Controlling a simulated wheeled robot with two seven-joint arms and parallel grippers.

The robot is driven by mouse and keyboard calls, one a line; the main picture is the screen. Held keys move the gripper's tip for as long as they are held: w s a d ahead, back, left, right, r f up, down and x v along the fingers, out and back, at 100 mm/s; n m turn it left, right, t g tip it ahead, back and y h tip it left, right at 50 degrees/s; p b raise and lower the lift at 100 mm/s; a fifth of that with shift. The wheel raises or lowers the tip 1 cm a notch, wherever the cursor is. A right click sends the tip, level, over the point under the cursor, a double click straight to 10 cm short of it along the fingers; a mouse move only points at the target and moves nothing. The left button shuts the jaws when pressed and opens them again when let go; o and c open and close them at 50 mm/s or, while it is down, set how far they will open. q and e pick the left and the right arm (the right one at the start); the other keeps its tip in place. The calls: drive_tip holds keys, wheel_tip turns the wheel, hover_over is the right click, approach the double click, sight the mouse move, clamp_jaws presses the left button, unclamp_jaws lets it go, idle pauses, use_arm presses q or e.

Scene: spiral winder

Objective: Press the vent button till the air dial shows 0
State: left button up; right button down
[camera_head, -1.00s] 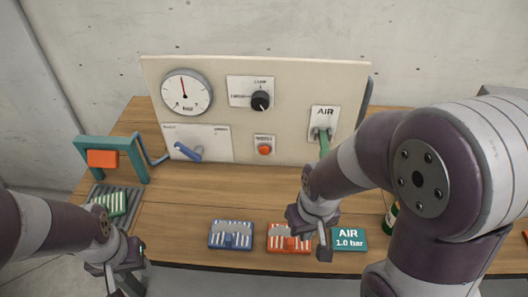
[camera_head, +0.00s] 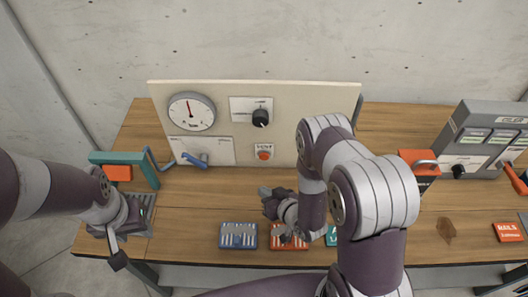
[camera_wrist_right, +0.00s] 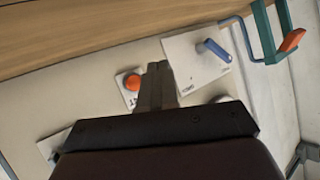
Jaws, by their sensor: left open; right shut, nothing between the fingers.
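The air dial (camera_head: 192,111) is a round white gauge at the panel's upper left; its needle points roughly straight up, off the scale's lower-left end. The vent button (camera_head: 264,152) is a round orange-red button on a small white plate low on the panel. In the right wrist view the button (camera_wrist_right: 132,82) shows just left of my shut fingers (camera_wrist_right: 157,85). My right gripper (camera_head: 265,191) is shut and empty over the table, in front of and below the button, apart from it. My left gripper (camera_head: 114,248) is open and empty at the table's front left.
A black knob (camera_head: 260,117) and a blue lever (camera_head: 195,160) are on the panel. A blue striped block (camera_head: 238,236) and an orange one (camera_head: 288,240) lie at the front edge. A grey machine (camera_head: 483,135) stands right. My right arm hides the panel's right part.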

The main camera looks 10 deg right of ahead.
sight(264, 156)
drive_tip(key=shift+w, duration=0.1)
drive_tip(key=shift+w+f, duration=0.1)
drive_tip(key=shift+w, duration=0.05)
drive_tip(key=w, duration=0.2)
drive_tip(key=w+d+b, duration=0.1)
drive_tip(key=w, duration=0.1)
drive_tip(key=w+d+b, duration=0.1)
drive_tip(key=w, duration=0.2)
drive_tip(key=shift+w+d, duration=0.2)
drive_tip(key=shift+w, duration=0.4)
idle(1.5)
drive_tip(key=shift+w+d, duration=0.15)
drive_tip(key=shift+w, duration=0.25)
drive_tip(key=shift+w+d+b, duration=0.1)
drive_tip(key=shift+w+b, duration=0.35)
idle(1.4)
drive_tip(key=shift+s, duration=0.1)
idle(1.4)
drive_tip(key=shift+s+a, duration=0.25)
drive_tip(key=shift+s, duration=0.5)
